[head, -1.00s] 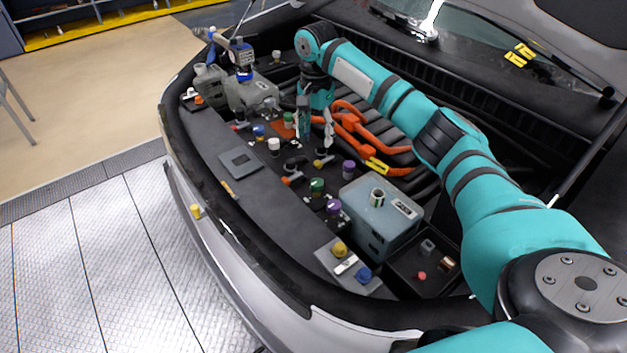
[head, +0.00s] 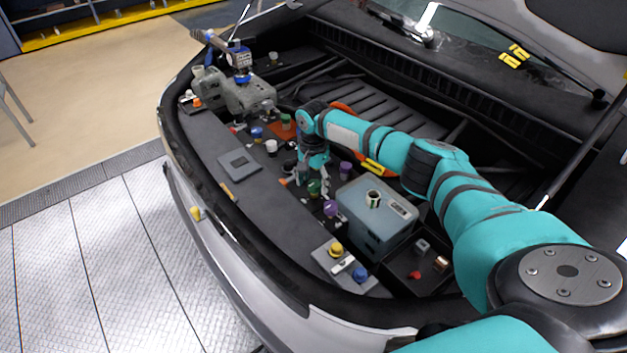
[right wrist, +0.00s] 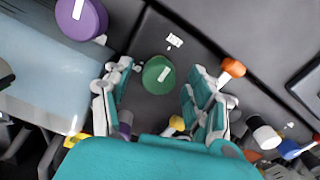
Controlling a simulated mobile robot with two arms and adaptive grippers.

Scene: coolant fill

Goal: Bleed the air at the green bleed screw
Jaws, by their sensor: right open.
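The green bleed screw (head: 314,187) is a round green knob with a white mark on top, on the dark front ledge of the engine bay. It also shows in the right wrist view (right wrist: 158,75), between the two fingertips and beyond them. My right gripper (head: 312,191) is open and empty, its fingers spread on either side of the green knob from above. I cannot tell whether a finger touches it. My left gripper is in neither view.
A purple knob (head: 331,208) and a grey-blue box (head: 375,222) stand close to the green knob. An orange-headed part (right wrist: 233,68) lies near one finger in the wrist view. A second green cap (head: 286,119) sits farther back. A flat grey plate (head: 239,163) lies left.

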